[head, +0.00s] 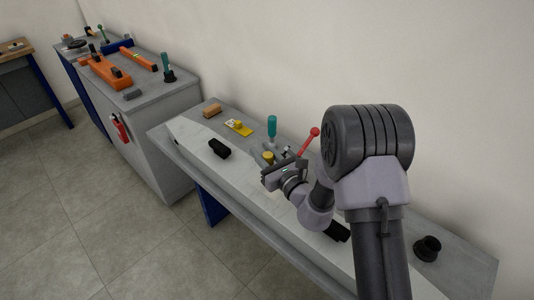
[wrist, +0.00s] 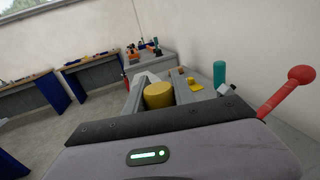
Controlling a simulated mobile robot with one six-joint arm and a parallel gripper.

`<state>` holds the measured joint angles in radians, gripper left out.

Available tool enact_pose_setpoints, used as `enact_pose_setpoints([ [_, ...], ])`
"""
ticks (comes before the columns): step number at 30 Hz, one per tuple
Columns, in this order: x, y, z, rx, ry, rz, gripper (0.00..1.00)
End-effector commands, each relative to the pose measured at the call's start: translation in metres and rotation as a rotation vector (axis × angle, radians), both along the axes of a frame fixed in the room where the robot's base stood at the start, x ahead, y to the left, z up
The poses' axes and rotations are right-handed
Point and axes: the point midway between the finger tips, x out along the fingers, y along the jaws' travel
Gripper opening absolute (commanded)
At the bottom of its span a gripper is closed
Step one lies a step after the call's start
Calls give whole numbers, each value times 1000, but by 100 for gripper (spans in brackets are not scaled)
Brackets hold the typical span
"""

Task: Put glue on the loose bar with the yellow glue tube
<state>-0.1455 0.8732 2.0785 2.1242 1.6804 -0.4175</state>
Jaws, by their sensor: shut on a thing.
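My gripper (head: 272,173) is shut on the yellow glue tube, above the front part of the bench. The tube's round yellow end (head: 268,156) stands up out of the jaws, and it shows large in the wrist view (wrist: 158,95). The tube's lower part is hidden by my gripper. A long pale bar (head: 192,136), which looks like the loose bar, lies along the bench under my gripper and arm. I cannot tell whether the tube touches it. Black blocks sit on the bar, one to the left (head: 219,148) and one partly behind my arm (head: 338,232).
On the bench's back side are a brown block (head: 212,110), a yellow flat piece (head: 238,127), a teal handle (head: 272,126) and a red-knobbed lever (head: 308,142). A black cup-like part (head: 427,248) stands at right. A grey cabinet (head: 155,140) with tools is at left.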

Motion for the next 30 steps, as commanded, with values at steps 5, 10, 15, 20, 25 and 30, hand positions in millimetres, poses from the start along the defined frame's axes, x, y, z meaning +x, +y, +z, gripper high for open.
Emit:
enact_pose_setpoints([
  [5, 7, 10, 2, -1, 1, 2, 0],
  [10, 13, 17, 2, -1, -1, 1, 0],
  [15, 18, 24, 1, 1, 1, 1, 0],
  [20, 26, 33, 1, 1, -1, 1, 0],
  [25, 31, 40, 0, 1, -1, 1, 0],
  [30, 37, 47, -1, 1, 0, 1, 0],
])
